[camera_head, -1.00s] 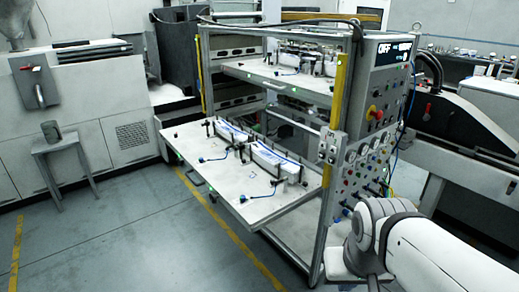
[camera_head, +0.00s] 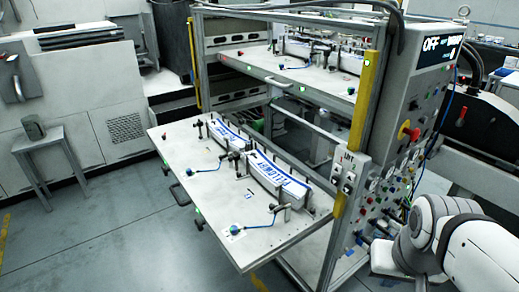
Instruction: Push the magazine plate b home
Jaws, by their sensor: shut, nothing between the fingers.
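A lower magazine plate (camera_head: 262,243) is pulled out of the rack on the left, flat and level. It bears two label stacks: a rear one (camera_head: 231,137) and a front one (camera_head: 279,184) with blue print. An upper plate (camera_head: 262,64) sits higher in the rack, its front edge near the frame posts, with label stacks on it. I cannot read which plate is b. My arm shows at the lower right, but my gripper is out of view.
The metal rack (camera_head: 205,75) has yellow-striped posts and a control panel (camera_head: 405,150) on its right side, with a display reading OFF. Floor left and in front of the lower plate is clear.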

